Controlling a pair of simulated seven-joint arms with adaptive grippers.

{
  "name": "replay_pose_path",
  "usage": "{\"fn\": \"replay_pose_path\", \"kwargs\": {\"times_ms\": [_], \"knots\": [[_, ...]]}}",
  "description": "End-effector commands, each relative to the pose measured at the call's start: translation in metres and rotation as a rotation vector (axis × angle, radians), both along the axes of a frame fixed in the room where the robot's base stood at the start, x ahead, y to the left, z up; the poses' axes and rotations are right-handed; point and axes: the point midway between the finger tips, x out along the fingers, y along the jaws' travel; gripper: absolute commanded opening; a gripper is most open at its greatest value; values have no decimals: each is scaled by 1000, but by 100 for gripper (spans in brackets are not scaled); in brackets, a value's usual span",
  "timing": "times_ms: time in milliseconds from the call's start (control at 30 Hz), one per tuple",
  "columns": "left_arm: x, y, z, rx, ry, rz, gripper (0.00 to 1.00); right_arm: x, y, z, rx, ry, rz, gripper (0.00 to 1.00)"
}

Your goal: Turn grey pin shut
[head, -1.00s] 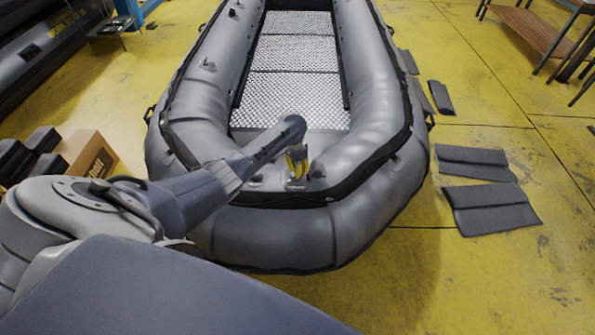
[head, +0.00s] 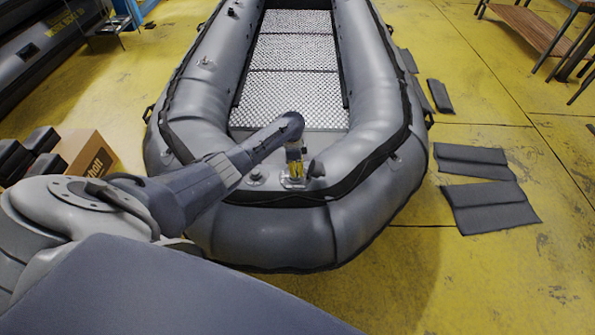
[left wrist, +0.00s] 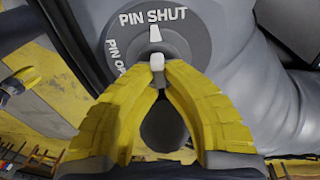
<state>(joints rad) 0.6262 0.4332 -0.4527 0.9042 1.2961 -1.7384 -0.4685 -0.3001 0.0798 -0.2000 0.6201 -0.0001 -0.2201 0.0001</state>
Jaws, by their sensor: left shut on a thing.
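My left gripper (head: 294,180) points down at the valve on the rounded end of the grey boat (head: 270,235). In the left wrist view its two yellow fingers (left wrist: 157,78) are shut at the tips on the small light grey pin (left wrist: 157,61). The fingers hide much of the pin. The round grey plate (left wrist: 195,20) around it reads "PIN SHUT" at the top and "PIN OP…" at the left, the rest covered. The pin's visible end lines up closely with the white mark (left wrist: 155,34) under "PIN SHUT". My right gripper is in neither view.
A dark cap-like fitting (head: 316,168) stands just right of the gripper, and another fitting (head: 256,177) is to its left. Dark pads (head: 490,207) lie on the yellow floor at the right. A cardboard box (head: 88,160) stands at the left.

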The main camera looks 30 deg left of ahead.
Motion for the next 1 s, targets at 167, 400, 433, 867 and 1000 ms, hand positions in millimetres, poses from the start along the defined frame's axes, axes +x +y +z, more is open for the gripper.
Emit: {"fn": "replay_pose_path", "kwargs": {"times_ms": [167, 400, 433, 867, 1000], "knots": [[0, -1, 0, -2, -1, -14, 0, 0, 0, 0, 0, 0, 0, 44], [0, -1, 0, -2, -1, -15, 0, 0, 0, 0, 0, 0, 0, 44], [0, -1, 0, -2, -1, -15, 0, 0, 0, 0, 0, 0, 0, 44], [0, 0, 0, -2, 0, -14, 33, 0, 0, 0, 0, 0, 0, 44], [0, 0, 2, -2, -1, -14, 33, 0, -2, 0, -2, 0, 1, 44]]}}
